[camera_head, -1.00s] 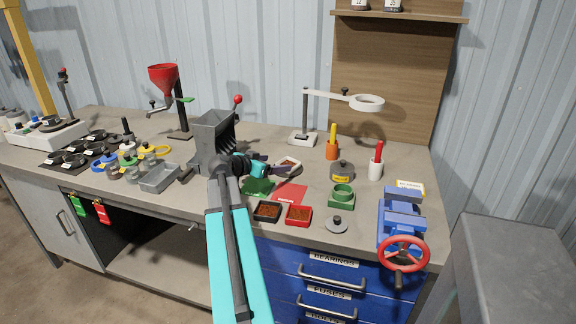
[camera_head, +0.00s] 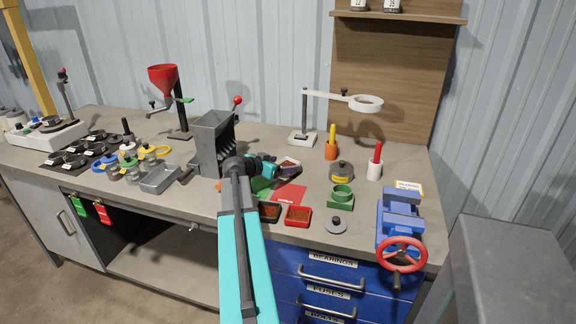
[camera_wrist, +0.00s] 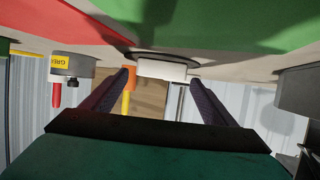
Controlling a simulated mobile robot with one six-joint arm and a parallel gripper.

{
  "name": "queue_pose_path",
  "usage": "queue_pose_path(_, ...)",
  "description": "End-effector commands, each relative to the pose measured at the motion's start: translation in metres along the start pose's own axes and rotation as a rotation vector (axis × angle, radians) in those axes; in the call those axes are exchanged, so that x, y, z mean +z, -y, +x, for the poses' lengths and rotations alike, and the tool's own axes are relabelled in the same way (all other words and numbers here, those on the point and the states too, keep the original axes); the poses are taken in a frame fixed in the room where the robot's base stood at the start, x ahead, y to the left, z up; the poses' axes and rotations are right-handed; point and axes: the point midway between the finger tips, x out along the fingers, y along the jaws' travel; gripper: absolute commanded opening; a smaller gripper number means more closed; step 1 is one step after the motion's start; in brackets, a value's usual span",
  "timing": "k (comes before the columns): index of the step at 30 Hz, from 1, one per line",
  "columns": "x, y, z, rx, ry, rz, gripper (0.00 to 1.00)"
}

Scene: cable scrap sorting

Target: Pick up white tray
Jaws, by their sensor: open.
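The white tray (camera_head: 298,166) is a small, pale-rimmed dish with brown contents on the bench, right of the grey hopper. My gripper (camera_head: 284,170) is low beside it, its dark purple fingers reaching toward it and covering part of it. In the wrist view the white tray (camera_wrist: 162,71) shows as a pale block with a dark edge. It lies between and just beyond the tips of my open gripper (camera_wrist: 160,82). I cannot tell whether either finger touches it.
The grey hopper (camera_head: 211,140) stands left.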

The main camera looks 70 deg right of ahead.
Motion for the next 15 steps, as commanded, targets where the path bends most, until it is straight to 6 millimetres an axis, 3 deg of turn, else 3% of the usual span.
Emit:
queue_pose_path(6,0.0,0.001,0.024,0.001,0.0,0.0,0.8)
queue_pose_path(15,0.001,0.001,0.028,-0.002,-0.001,0.0,0.8)
